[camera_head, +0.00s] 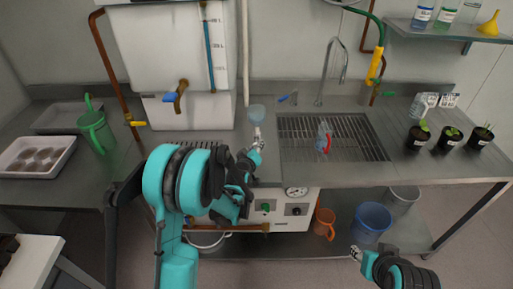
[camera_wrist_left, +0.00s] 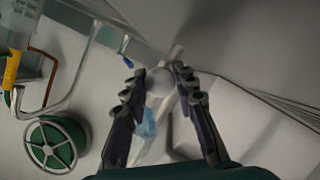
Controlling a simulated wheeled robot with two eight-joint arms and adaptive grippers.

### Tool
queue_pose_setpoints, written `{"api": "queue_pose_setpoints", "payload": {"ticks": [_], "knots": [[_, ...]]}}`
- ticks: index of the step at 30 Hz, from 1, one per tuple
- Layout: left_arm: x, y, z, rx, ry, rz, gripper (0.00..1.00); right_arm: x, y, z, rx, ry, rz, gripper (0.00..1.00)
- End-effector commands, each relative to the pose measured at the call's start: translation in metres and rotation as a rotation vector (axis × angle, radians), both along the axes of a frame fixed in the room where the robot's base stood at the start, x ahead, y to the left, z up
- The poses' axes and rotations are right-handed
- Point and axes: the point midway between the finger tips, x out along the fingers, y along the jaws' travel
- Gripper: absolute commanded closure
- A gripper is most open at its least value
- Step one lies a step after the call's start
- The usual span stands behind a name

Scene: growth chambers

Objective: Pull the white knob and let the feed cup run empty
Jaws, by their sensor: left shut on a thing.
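The white knob (camera_wrist_left: 158,82) is a pale ball between the fingertips of my left gripper (camera_wrist_left: 156,78) in the left wrist view. My left gripper (camera_head: 257,138) is shut on it above the counter's front part in the head view, where the fingers hide the knob. A small pale blue translucent cup (camera_head: 257,114), perhaps the feed cup, shows just beyond the fingertips; its contents cannot be made out. A pale blue piece (camera_wrist_left: 147,124) also shows between the fingers in the wrist view. My right gripper (camera_head: 356,254) is low at the right, apart from everything; its fingers are too small to read.
A white tank (camera_head: 160,50) with a blue-handled tap (camera_head: 175,97) stands behind on the left. A sink grate (camera_head: 350,145) with a spray bottle (camera_head: 324,136) lies to the right. Potted seedlings (camera_head: 450,138) stand at the far right. A blue bucket (camera_head: 372,220) is below.

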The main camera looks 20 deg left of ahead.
Motion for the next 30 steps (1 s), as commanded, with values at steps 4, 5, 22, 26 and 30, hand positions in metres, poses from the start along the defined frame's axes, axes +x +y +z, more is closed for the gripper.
{"api": "queue_pose_setpoints", "payload": {"ticks": [4, 5, 22, 26, 30], "knots": [[0.0, -0.001, -0.001, -0.001, 0.003, -0.001, 0.6, 0.0, 0.0, 0.0, 0.0, 0.0, 0.0, 0.6], [0.0, -0.001, -0.001, -0.001, 0.003, -0.001, 0.52, 0.0, 0.0, 0.0, 0.0, 0.0, 0.0, 0.6], [-0.034, -0.001, 0.011, -0.001, 0.001, 0.0, 0.51, 0.0, 0.0, 0.0, 0.0, 0.0, 0.0, 0.6], [-0.062, -0.002, 0.019, -0.001, 0.002, 0.0, 0.51, 0.0, 0.0, 0.0, 0.0, 0.0, 0.0, 0.6], [-0.089, -0.003, 0.027, -0.001, 0.002, 0.0, 0.51, 0.0, 0.0, 0.0, 0.0, 0.0, 0.0, 0.6]]}}
